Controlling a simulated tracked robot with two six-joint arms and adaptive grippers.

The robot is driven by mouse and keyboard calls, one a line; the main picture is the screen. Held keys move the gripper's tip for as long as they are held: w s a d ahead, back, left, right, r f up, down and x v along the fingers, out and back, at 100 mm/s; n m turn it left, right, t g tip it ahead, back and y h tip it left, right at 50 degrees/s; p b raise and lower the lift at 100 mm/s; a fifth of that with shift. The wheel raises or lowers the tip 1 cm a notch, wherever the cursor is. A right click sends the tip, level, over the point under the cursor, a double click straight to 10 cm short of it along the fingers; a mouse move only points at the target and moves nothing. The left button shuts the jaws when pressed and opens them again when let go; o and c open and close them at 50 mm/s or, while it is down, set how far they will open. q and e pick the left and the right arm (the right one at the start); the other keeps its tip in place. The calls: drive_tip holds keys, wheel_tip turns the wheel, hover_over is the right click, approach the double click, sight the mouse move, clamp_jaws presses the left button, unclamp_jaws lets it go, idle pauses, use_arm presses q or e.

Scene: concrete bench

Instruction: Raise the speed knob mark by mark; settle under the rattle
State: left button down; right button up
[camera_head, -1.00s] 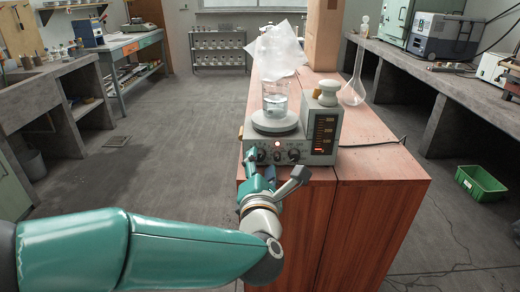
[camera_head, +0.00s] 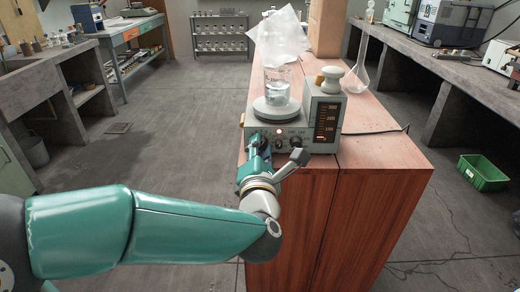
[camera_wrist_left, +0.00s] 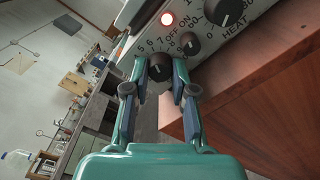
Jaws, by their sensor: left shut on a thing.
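The grey hotplate stirrer (camera_head: 306,147) stands at the near end of the wooden bench top. A glass beaker (camera_head: 277,84) with clear contents sits on its round plate (camera_head: 275,108). My left gripper (camera_head: 257,143) reaches its front panel. In the left wrist view the fingers (camera_wrist_left: 160,62) are shut on the black speed knob (camera_wrist_left: 159,72), one on each side. Printed numbers including 5, 6 and 7 show around it; I cannot read its pointer. A lit red lamp (camera_wrist_left: 167,18) is above it. My right gripper is out of view.
A small middle knob (camera_wrist_left: 190,42) and the heat knob (camera_wrist_left: 228,12) are close beside my fingers. A glass flask (camera_head: 357,76) stands behind the stirrer, and a cable (camera_head: 375,132) trails right. A green crate (camera_head: 483,172) is on the floor. Left of the bench is open floor.

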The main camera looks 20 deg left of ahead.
use_arm(q)
drive_tip(key=shift+f+m+b, duration=0.25)
drive_tip(key=shift+m+b, duration=0.35)
drive_tip(key=shift+m, duration=0.8)
drive_tip(key=shift+r+m+b, duration=0.1)
drive_tip(key=shift+m+b, duration=0.25)
drive_tip(key=shift+m, duration=0.65)
drive_tip(key=c, duration=0.9)
unclamp_jaws()
drive_tip(key=shift+c, duration=0.2)
drive_tip(key=shift+r, duration=0.1)
drive_tip(key=v, duration=1.2)
